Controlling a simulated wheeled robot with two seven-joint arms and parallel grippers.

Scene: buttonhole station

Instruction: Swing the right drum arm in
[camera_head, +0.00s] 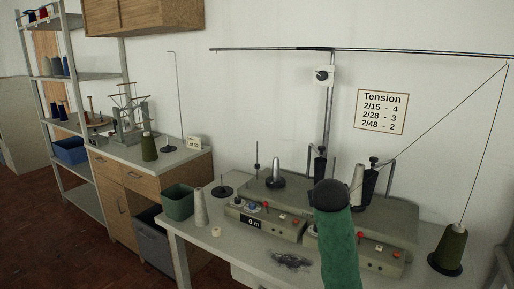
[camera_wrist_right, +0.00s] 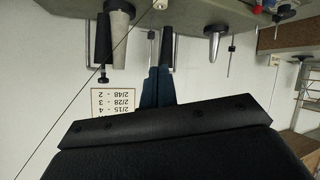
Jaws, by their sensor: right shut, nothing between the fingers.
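The right drum arm is a bent bar with a black drum (camera_head: 370,184) on the right winder head. A pale cone (camera_head: 357,178) stands close at its left; I cannot tell whether they touch. Both also show upside down in my right wrist view, the drum (camera_wrist_right: 103,42) beside the cone (camera_wrist_right: 120,28). My right gripper (camera_wrist_right: 158,72) is shut and empty, its fingers pointing at the machine between the right cone and the left bare silver cone (camera_wrist_right: 214,42). In the head view my green-sleeved right arm hides its fingertips. My left gripper is out of view.
The left drum (camera_head: 320,165) stands just behind my right wrist. A dark green yarn cone (camera_head: 450,245) stands at the table's right, its thread rising to the overhead rod (camera_head: 430,52) and down towards the right head. A Tension sign (camera_head: 382,111) hangs behind.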

